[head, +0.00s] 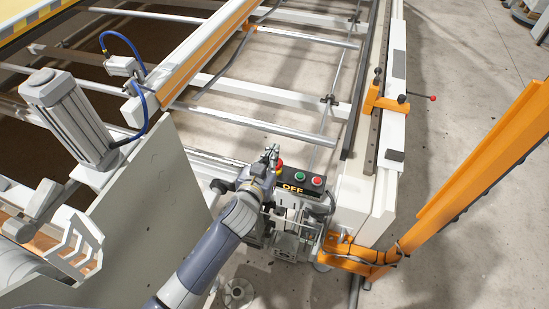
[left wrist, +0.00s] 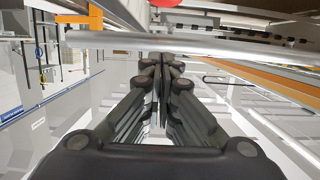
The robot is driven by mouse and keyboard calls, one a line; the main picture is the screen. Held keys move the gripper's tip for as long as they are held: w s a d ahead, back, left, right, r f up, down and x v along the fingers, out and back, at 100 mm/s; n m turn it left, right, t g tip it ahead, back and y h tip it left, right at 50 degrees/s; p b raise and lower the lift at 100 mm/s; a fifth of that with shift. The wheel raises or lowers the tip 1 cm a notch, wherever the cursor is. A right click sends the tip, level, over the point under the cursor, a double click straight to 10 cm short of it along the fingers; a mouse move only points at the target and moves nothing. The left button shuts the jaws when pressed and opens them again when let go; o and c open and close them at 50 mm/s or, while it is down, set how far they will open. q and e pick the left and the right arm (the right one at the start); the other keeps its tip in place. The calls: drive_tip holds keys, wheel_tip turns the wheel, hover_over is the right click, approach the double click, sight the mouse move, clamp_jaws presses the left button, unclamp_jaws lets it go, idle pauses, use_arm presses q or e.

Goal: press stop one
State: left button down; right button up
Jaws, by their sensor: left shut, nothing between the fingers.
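A dark control box (head: 290,192) with yellow "OFF" lettering sits at the corner of the gantry frame. On it are a green button (head: 299,176) and a red button (head: 317,181). A red-topped button with a yellow base (head: 280,166) shows at its left end, close beside my gripper and partly hidden. No label reading "stop one" can be read. My left gripper (head: 271,152) is shut and empty, over the left end of the box; contact cannot be told. In the left wrist view the shut fingers (left wrist: 161,60) point toward a red round part (left wrist: 166,3), cut off by the top edge.
An orange post (head: 485,165) rises right of the box. White frame beams and metal rails (head: 265,127) run behind it. A grey motor (head: 70,117) and a pale panel (head: 150,205) stand at the left. Open concrete floor (head: 460,60) lies at the right.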

use_arm(q)
drive_tip(key=f, duration=0.1)
drive_tip(key=w+f, duration=0.2)
drive_tip(key=shift+d+f, duration=0.25)
drive_tip(key=shift+d, duration=0.1)
drive_tip(key=shift+s+f, duration=0.1)
drive_tip(key=shift+f, duration=0.4)
drive_tip(key=shift+f+b, duration=0.1)
drive_tip(key=shift+b, duration=0.2)
drive_tip(key=shift+f+b, duration=0.95)
drive_tip(key=shift+f, duration=0.05)
drive_tip(key=shift+r, duration=0.1)
